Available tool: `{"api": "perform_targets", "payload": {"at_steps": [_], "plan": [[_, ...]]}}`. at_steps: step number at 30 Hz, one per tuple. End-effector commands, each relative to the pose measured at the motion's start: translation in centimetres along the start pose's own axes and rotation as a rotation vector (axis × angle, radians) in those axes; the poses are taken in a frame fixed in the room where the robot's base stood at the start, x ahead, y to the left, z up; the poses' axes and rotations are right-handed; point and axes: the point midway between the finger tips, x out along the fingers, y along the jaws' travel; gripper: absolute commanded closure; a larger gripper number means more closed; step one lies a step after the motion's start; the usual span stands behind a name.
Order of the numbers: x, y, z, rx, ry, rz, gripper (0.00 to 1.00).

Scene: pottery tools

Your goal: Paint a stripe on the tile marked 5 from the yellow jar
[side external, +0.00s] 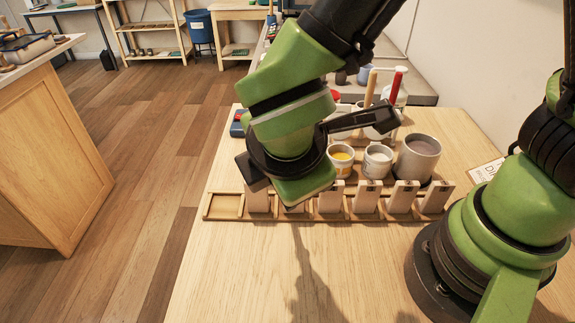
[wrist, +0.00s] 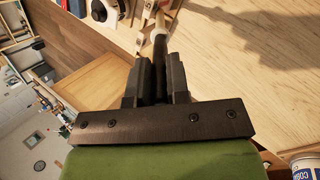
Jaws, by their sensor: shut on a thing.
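The yellow jar (side external: 341,158), a white cup with yellow paint inside, stands behind the tile row in the side view. Several pale tiles (side external: 366,197) stand in a wooden rack (side external: 223,208). Their marks are too small to read, so I cannot tell which is 5. My gripper (wrist: 157,65) is shut on a slim brush (wrist: 159,35) with a dark part between the fingers and a pale part beyond them.
A white jar (side external: 377,161) and a larger grey pot (side external: 418,156) stand right of the yellow jar. A red-handled tool (side external: 397,86) stands upright behind them. A blue item (side external: 238,123) lies at the table's left edge. The table front (side external: 230,270) is clear.

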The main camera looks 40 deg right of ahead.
Motion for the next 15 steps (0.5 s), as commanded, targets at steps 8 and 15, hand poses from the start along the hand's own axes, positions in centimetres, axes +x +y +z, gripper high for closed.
{"api": "perform_targets", "payload": {"at_steps": [8,15], "plan": [[0.4,-0.11,-0.05,-0.001,0.0,0.0,1.0],[0.62,-0.21,-0.1,-0.001,-0.001,0.0,1.0]]}}
